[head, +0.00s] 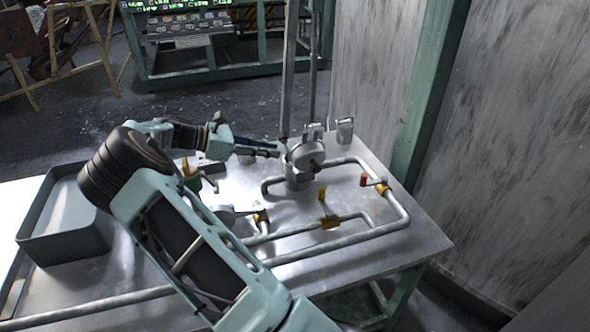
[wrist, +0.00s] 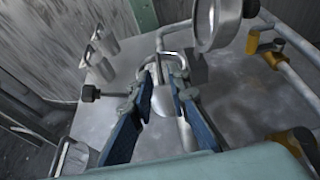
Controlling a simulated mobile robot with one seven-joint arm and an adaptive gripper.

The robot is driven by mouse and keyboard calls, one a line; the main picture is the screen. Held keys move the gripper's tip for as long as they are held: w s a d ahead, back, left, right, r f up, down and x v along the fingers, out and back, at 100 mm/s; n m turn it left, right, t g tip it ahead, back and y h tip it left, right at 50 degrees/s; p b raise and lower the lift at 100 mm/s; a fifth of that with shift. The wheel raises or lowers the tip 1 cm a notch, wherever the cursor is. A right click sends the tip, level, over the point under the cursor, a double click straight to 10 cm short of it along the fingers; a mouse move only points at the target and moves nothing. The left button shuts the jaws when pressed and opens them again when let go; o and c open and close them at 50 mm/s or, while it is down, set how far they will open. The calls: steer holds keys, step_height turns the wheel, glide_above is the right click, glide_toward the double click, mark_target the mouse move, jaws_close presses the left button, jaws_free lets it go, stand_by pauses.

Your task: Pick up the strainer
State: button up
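My gripper (wrist: 163,75) shows two blue fingers in the wrist view, with a gap between their tips. In the head view my gripper (head: 274,151) is just left of a metal pot-like vessel (head: 297,178) on the table. A round metal disc (head: 307,150), possibly the strainer, stands tilted at the vessel's top. In the wrist view a pale metal piece (wrist: 163,101) shows between the fingers; I cannot tell what it belongs to or whether they touch it. A round metal cup (wrist: 218,25), also possibly the strainer, is beyond and right of the fingers.
Pipes (head: 335,238) with yellow and red valve handles cross the metal table (head: 420,243). Small metal canisters (head: 345,131) stand at the far edge, near a green post (head: 425,95). A grey tray (head: 65,243) is at the left. A dark knob (wrist: 88,92) is left of the fingers.

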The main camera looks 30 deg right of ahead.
mark_target(293, 154)
steer(key=b+x, duration=0.1)
steer(key=x, duration=0.3)
steer(key=b+x, duration=0.2)
steer(key=x, duration=0.3)
steer(key=shift+w+f, duration=0.2)
steer(key=shift+f, duration=0.05)
steer(key=shift+d, duration=0.1)
steer(key=shift+r, duration=0.1)
jaws_close()
